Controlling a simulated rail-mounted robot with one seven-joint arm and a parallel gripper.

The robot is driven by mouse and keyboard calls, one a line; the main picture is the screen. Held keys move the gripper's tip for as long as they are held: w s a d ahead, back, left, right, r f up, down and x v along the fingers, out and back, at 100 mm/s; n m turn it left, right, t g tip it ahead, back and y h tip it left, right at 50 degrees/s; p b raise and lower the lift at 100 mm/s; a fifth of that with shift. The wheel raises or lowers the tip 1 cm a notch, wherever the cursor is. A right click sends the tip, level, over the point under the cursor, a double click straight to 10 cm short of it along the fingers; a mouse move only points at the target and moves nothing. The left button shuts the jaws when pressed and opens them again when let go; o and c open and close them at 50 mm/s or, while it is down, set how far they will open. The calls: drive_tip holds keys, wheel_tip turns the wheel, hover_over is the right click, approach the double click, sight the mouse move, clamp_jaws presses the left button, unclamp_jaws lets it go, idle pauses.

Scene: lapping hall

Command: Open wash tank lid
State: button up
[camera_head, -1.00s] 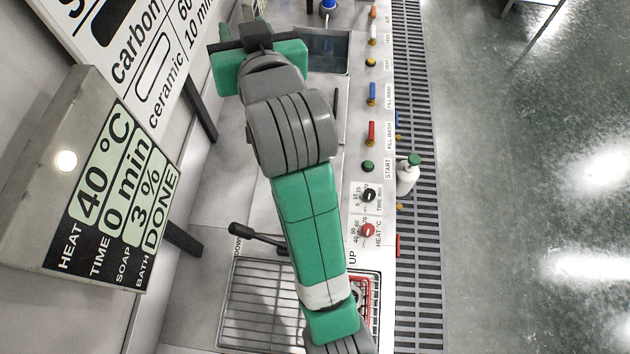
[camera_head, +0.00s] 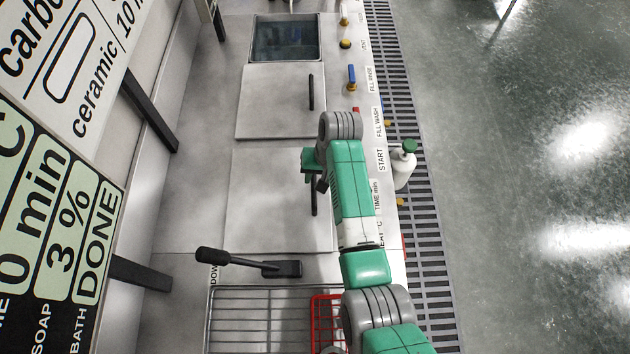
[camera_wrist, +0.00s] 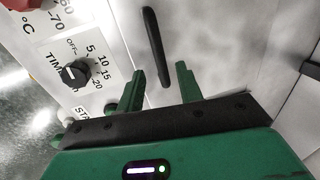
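Two flat grey lids with black bar handles lie shut on the steel bench in the head view. The nearer lid (camera_head: 265,205) is level with the START and time labels; I take it as the wash tank lid. Its handle (camera_head: 314,200) is partly hidden by my gripper (camera_head: 314,178), which is above it. In the wrist view my gripper (camera_wrist: 161,88) is open and empty. The black handle (camera_wrist: 153,45) shows beyond the fingertips, in line with the gap between them. I see no contact with it.
The farther lid (camera_head: 270,105) lies just beyond, then an open water-filled tank (camera_head: 286,40). A black lever (camera_head: 240,262) and a wire rack (camera_head: 258,320) with a red basket (camera_head: 327,310) are nearer. Knobs and a white bottle (camera_head: 403,168) line the right edge.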

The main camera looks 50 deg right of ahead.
sight(314, 185)
drive_tip(key=shift+w+a+f, duration=0.1)
drive_tip(key=shift+w+f, duration=0.05)
drive_tip(key=shift+f, duration=0.65)
drive_tip(key=shift+w+a+f, duration=0.1)
drive_tip(key=shift+f, duration=0.65)
clamp_jaws()
drive_tip(key=shift+r, duration=0.1)
